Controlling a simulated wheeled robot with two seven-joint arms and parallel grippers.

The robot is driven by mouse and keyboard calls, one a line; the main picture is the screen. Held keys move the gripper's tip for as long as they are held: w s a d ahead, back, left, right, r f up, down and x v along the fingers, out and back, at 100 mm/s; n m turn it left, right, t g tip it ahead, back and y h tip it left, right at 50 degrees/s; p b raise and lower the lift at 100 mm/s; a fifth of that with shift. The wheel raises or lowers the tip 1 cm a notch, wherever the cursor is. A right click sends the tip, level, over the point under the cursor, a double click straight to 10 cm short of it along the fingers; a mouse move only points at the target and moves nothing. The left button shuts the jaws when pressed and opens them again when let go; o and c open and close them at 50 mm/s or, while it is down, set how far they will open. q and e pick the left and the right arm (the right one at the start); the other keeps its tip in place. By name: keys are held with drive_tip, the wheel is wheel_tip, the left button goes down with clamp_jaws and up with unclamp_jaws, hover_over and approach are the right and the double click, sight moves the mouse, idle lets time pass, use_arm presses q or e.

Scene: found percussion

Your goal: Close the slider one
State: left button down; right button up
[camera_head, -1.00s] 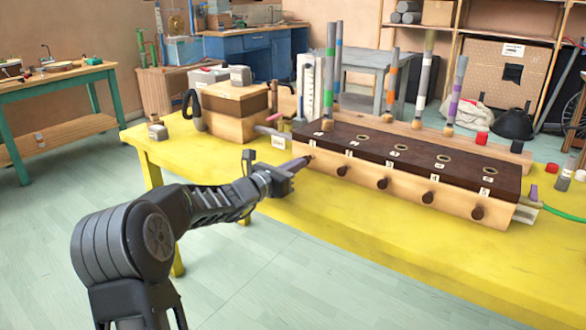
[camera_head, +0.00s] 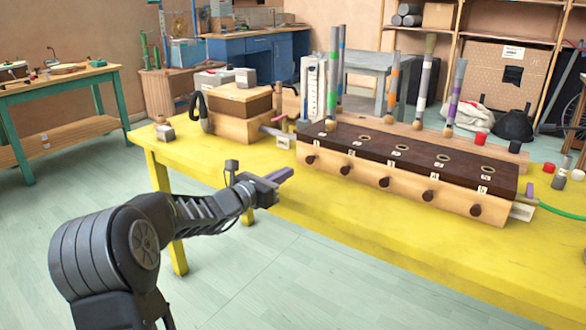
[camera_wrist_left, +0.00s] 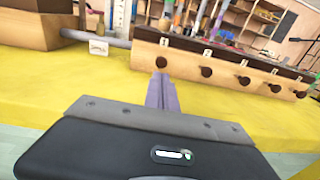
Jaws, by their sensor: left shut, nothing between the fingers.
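The long wooden box (camera_head: 360,181) with a dark top stands on the yellow table, with numbered labels and a row of dark round knobs along its front. The slider one knob (camera_head: 310,159) is at the box's left end and also shows in the left wrist view (camera_wrist_left: 164,66). It sits close to the front face, like the other knobs. In the left wrist view the shut fingers (camera_wrist_left: 161,92) point toward the box. My right gripper is not in view.
The yellow table (camera_head: 400,240) is clear in front.

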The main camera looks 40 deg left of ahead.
use_arm(q)
drive_tip(key=s, duration=0.6)
drive_tip(key=shift+s+a+r+p, duration=0.15)
drive_tip(key=shift+p, duration=0.2)
